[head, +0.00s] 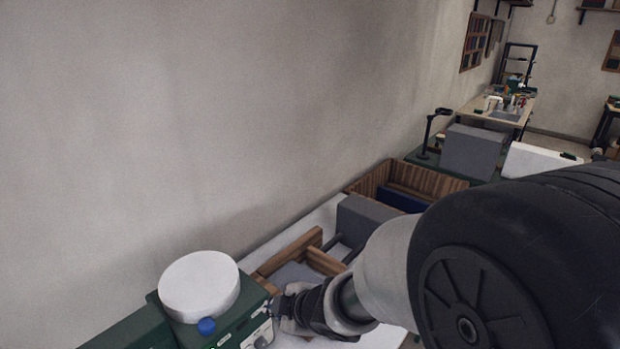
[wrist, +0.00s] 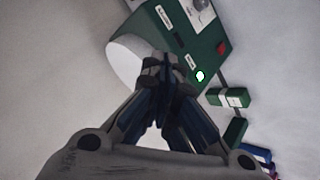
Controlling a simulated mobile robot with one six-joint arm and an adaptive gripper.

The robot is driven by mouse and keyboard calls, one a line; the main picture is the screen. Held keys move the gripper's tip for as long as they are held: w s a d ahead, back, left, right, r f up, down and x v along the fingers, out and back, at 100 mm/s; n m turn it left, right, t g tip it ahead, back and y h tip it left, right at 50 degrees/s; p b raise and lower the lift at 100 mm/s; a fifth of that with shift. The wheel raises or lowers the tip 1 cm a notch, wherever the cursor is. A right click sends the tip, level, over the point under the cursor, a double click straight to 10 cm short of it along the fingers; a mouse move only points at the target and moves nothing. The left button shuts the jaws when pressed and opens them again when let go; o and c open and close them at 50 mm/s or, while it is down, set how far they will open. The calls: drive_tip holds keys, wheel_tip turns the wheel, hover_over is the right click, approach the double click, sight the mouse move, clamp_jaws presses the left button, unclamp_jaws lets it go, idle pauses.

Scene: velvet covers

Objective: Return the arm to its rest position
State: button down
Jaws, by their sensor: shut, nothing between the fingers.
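My gripper (wrist: 165,75) is shut and empty in the wrist view, its fingertips together in front of a green machine (wrist: 200,40) with a white round part. In the head view my arm reaches in from the right, and my gripper (head: 275,308) is beside the front panel of the green machine (head: 245,308). A white round disc (head: 199,286) tops that machine, with a blue knob at its near edge. I cannot tell whether the fingertips touch the panel.
A wooden tray (head: 322,262) with grey contents and a grey block (head: 362,222) stand behind the gripper on a white surface. A wooden box (head: 440,183) lies farther back. A plain wall (head: 200,120) runs along the left. Small green blocks (wrist: 228,97) show in the wrist view.

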drive_tip(key=s+d+r+m+t+h+b, duration=0.1)
drive_tip(key=s+d+r+m+h+b, duration=0.15)
drive_tip(key=d+m, duration=0.45)
drive_tip(key=s+d+r+m+h+b, duration=0.2)
drive_tip(key=d+r+m+h, duration=0.1)
drive_tip(key=d, duration=0.8)
drive_tip(key=s+d+f+m+g+b, duration=0.1)
drive_tip(key=s+m, duration=0.3)
drive_tip(key=s, duration=0.5)
drive_tip(key=s+d+f+m+g+b, duration=0.1)
drive_tip(key=s+d+m+g+b, duration=0.1)
drive_tip(key=s, duration=0.7)
drive_tip(key=shift+s+m+b, duration=0.3)
drive_tip(key=shift+m+b, duration=0.2)
drive_tip(key=shift+m, duration=0.5)
drive_tip(key=shift+a, duration=0.1)
